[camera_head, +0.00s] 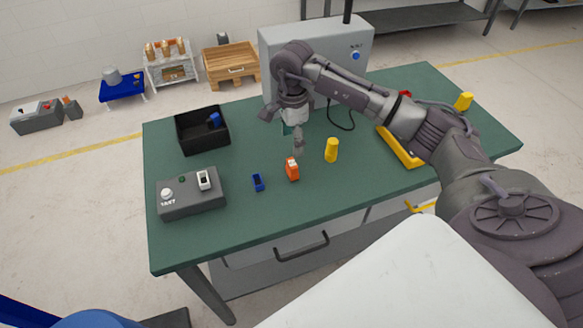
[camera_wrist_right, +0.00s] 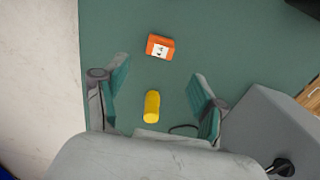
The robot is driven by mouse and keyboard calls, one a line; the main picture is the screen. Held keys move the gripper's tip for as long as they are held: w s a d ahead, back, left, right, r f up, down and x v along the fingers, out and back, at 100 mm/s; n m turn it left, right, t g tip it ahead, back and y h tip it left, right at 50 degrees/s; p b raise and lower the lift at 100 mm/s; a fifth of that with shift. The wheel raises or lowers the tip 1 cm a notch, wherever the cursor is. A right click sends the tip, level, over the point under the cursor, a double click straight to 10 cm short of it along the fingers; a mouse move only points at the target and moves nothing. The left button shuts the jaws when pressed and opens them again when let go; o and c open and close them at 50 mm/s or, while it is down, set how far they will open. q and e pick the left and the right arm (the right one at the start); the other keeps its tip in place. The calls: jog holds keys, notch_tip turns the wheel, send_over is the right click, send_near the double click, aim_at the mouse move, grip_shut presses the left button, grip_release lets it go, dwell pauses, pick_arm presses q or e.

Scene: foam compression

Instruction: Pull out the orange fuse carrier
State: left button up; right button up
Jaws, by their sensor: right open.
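The orange fuse carrier (camera_head: 292,171) is a small orange block with a white patch, near the middle of the green table. It shows whole in the right wrist view (camera_wrist_right: 166,53), with a marked white label. I cannot tell whether it sits in anything. My right gripper (camera_head: 285,132) hangs above the table, behind the carrier in the head view. In the wrist view its fingers (camera_wrist_right: 161,74) are wide apart with nothing gripped. The carrier lies beyond the fingertips there, apart from them. My left gripper is not in view.
A yellow cylinder (camera_head: 331,150) stands right of the carrier. It appears between the fingers in the wrist view (camera_wrist_right: 152,106). A small blue holder (camera_head: 258,183) and a grey tester box (camera_head: 188,205) lie left. A black bin (camera_head: 190,146) and grey cabinet (camera_head: 275,42) stand behind.

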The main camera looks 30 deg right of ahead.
aim_at(292, 163)
notch_tip(292, 163, down, 8)
jog(key=b, duration=0.5)
jog(key=shift+r, duration=0.15)
jog(key=shift+f+b, duration=0.7)
jog(key=shift+b, duration=0.05)
jog(key=shift+b, duration=0.3)
dwell(0.4)
grip_shut()
jog(key=shift+r, duration=0.1)
dwell(0.4)
